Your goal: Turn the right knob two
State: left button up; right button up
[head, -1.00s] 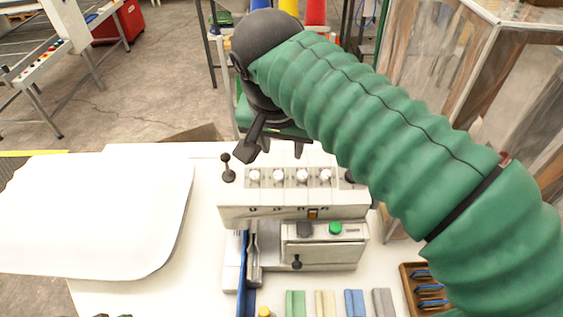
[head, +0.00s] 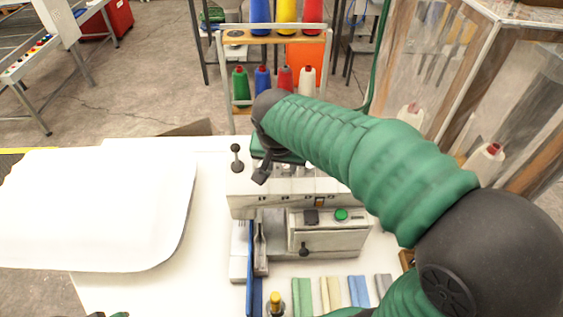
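The control machine (head: 285,205) stands on the white table, with a lever with a black ball (head: 236,160) at its left end. My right arm reaches in from the right across its top. The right gripper (head: 264,171) hangs over the left part of the knob row, fingers pointing down. Only one dark fingertip shows clearly, so its opening cannot be told. The row of white knobs is mostly hidden behind my gripper and green forearm; the right knob is hidden. My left gripper is not in view.
A green button (head: 341,214) and a dark lever (head: 304,249) are on the machine's lower front. Coloured strips (head: 330,293) lie in front. A thread rack (head: 275,75) stands behind.

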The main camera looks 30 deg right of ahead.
jog(key=shift+c, duration=1.2)
jog(key=shift+s+d, duration=0.15)
jog(key=shift+d, duration=0.45)
jog(key=c, duration=0.5)
jog(key=shift+d, duration=0.25)
jog(key=shift+a, duration=0.35)
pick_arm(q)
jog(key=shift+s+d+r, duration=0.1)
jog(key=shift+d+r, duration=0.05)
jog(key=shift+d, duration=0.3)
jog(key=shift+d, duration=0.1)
pick_arm(e)
jog(key=shift+d, duration=0.15)
